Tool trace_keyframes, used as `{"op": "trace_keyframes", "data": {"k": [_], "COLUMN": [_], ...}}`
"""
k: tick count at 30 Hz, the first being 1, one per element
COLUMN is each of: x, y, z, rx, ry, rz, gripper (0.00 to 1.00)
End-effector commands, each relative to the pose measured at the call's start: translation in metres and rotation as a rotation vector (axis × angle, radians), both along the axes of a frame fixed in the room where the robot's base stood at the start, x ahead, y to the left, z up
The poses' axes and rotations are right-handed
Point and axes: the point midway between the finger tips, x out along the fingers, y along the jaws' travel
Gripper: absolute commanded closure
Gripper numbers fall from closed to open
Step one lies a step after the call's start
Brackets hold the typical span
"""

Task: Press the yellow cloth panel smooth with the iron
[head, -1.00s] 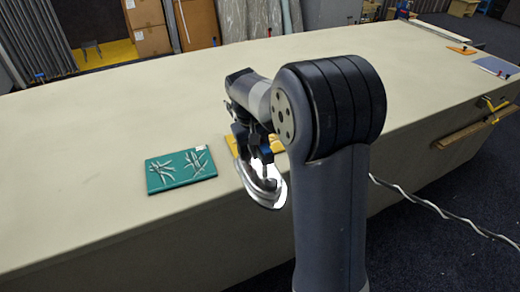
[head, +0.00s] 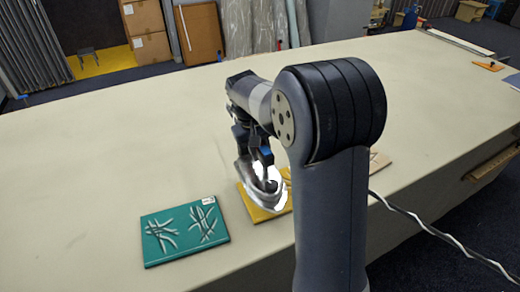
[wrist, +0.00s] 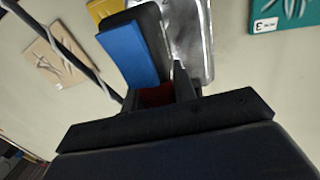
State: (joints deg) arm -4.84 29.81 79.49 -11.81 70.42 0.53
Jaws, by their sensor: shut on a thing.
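The yellow cloth panel (head: 262,216) lies near the table's front edge, partly hidden by the iron and my arm. A corner of the yellow panel (wrist: 104,9) shows in the wrist view. The silver-and-white iron (head: 262,197) is over the panel; I cannot tell whether it touches the cloth. Its shiny body (wrist: 190,40) shows beyond my fingers in the wrist view. My gripper (head: 258,160) is shut on the iron from above. In the wrist view my gripper (wrist: 165,90) is at the handle, beside a blue block.
A teal panel (head: 185,232) with wrinkle marks and a small label lies to the left. A tan panel (head: 378,161) lies to the right, partly behind my arm, and shows wrinkled in the wrist view (wrist: 54,58). A twisted cord (head: 440,227) hangs at right.

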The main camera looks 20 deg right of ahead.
Motion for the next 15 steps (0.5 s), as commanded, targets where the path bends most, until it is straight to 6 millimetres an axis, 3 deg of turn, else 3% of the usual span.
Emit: {"op": "trace_keyframes", "data": {"k": [7,15], "x": [0.001,0.001], "y": [0.000,0.000], "z": [-0.005,-0.031], "rx": [0.000,0.000], "ry": [-0.004,-0.004], "rz": [0.000,0.001], "gripper": [1.00,1.00]}}
